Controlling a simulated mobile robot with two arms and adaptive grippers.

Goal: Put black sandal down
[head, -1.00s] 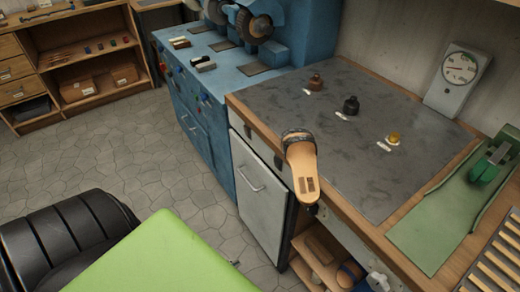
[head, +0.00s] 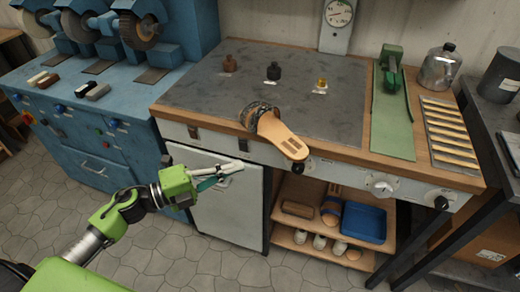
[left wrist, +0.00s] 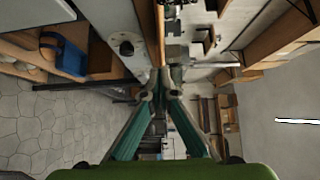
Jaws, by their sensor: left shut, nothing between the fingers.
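A sandal (head: 283,137) with a tan footbed and a dark patterned strap lies sole down at the front edge of the grey-topped workbench (head: 200,95). Its strap end is over the grey top, and its other end reaches over the wooden front edge. My left gripper (head: 240,166) is shut and empty, in front of the white cabinet door, below and left of the sandal and apart from it. In the left wrist view its fingers (left wrist: 165,78) converge with nothing between them; the sandal cannot be made out there. My right gripper is not in view.
A green tool (head: 392,120) and a slatted rack (head: 452,135) are to the right. Below, a shelf holds a blue bin (head: 364,222) and footwear. Blue grinding machines (head: 95,70) stand left. The grey top has free room.

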